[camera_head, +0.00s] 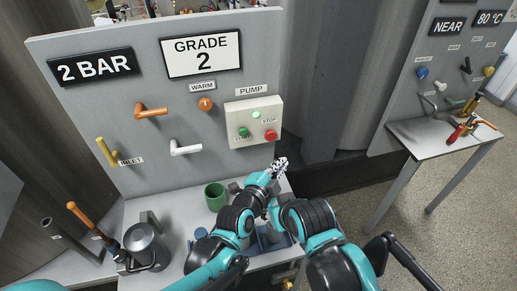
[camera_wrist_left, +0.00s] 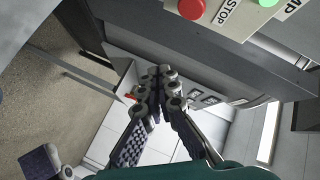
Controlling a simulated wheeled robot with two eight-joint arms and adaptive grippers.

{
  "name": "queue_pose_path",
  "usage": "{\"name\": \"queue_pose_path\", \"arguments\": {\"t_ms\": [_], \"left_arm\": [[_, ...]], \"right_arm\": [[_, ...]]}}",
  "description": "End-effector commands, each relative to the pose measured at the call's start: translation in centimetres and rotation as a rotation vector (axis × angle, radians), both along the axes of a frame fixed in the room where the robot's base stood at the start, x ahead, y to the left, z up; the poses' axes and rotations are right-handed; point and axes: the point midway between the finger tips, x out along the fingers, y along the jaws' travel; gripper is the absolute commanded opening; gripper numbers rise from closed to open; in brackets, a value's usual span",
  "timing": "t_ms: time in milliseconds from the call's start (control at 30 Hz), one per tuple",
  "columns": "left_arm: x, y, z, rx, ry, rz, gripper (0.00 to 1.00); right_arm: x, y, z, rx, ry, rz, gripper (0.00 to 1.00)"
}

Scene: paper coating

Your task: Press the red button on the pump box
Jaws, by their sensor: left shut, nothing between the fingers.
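The pump box (camera_head: 252,117) is a pale box on the grey panel, under a PUMP label. Its red button (camera_head: 270,135) is at the lower right by the STOP label, and its green button (camera_head: 244,132) is at the lower left. My left gripper (camera_head: 279,166) is shut and empty, below the box and apart from the red button. In the left wrist view the closed fingertips (camera_wrist_left: 160,76) are near the middle, and the red button (camera_wrist_left: 192,9) is at the top edge. My right gripper cannot be made out.
The panel holds an orange knob (camera_head: 205,104), an orange lever (camera_head: 151,112), a white lever (camera_head: 185,148) and a yellow lever (camera_head: 107,151). A green cup (camera_head: 215,196) and a metal pot (camera_head: 147,246) stand on the bench below. A side table (camera_head: 440,136) is at right.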

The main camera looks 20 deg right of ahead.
Motion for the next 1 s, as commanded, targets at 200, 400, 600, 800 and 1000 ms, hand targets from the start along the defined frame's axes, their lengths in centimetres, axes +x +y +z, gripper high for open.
{"name": "queue_pose_path", "arguments": {"t_ms": [200,400,600,800,1000], "left_arm": [[-0.2,-0.7,-0.4,0.003,-0.021,-0.013,0.0],[-0.2,-0.6,-0.4,0.004,-0.02,-0.012,0.0],[0.8,-0.6,-0.4,0.003,-0.018,-0.01,0.0],[3.4,-0.8,-0.4,0.002,-0.018,-0.009,0.0],[6.2,-0.9,-0.4,0.003,-0.018,-0.01,0.0]], "right_arm": [[0.0,0.0,-0.4,0.0,0.0,0.0,0.4],[0.0,0.0,-0.3,0.0,0.0,0.0,0.4],[0.0,0.0,-0.4,0.0,0.0,0.0,0.4],[0.0,0.0,-0.4,0.0,0.0,0.0,0.4],[0.0,0.0,-0.5,0.0,0.0,0.0,0.4]]}}
